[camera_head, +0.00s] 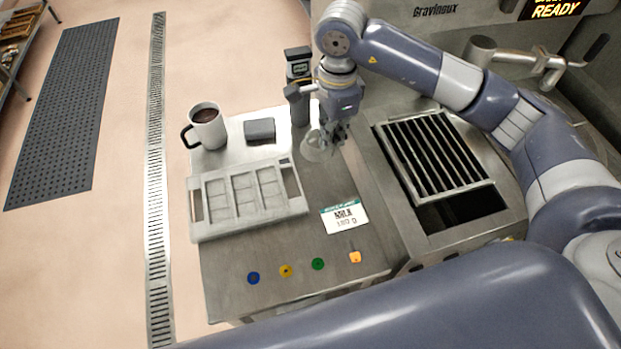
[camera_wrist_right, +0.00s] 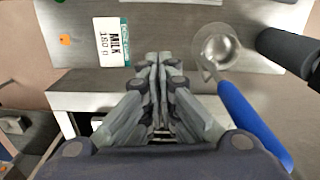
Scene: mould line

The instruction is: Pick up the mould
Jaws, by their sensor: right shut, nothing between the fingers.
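The mould (camera_head: 247,213) looks like a pale grey rectangular tray with several shallow compartments and an open slot at each end. It lies flat on the metal table, left of the label card, in the head view. I cannot make it out clearly in the right wrist view. My right gripper (camera_head: 335,140) is up and to the right of the mould, apart from it. In the right wrist view my right gripper (camera_wrist_right: 158,60) has its fingers together with nothing between them. My left gripper is not in view.
A clear round cup (camera_head: 316,148) is beside the right gripper; in the wrist view a blue handle (camera_wrist_right: 250,120) extends near it. A mug (camera_head: 207,128), dark block (camera_head: 260,130), "MILK" card (camera_head: 344,216) and coloured buttons (camera_head: 318,264) surround the mould. A slatted grate (camera_head: 435,155) is right.

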